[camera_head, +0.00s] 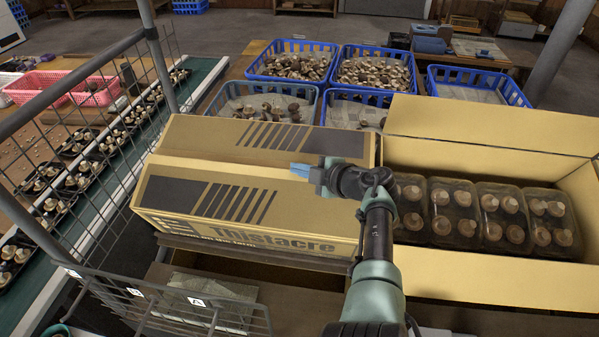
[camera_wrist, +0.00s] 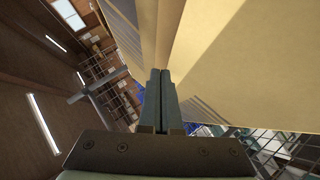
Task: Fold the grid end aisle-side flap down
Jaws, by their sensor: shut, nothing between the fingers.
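The Thistacre carton (camera_head: 250,232) stands on the bench beside the wire grid. Its two long striped top flaps lean inward: the far flap (camera_head: 215,133) and the near flap (camera_head: 165,187) meet along a seam across the top. I cannot tell whether either lies fully flat. My gripper (camera_head: 300,169) is shut and empty, its fingers pointing left over that seam, towards the right half of the carton. In the wrist view my shut gripper (camera_wrist: 160,72) is in front of tan cardboard panels (camera_wrist: 245,60). Whether it touches the cardboard is unclear.
An open carton (camera_head: 480,275) with packed mushroom trays (camera_head: 455,210) stands close on the right, its far flap (camera_head: 490,122) raised. Blue crates (camera_head: 290,78) of mushrooms stand behind. The wire grid (camera_head: 110,160) rises at the left, before a green conveyor (camera_head: 60,250).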

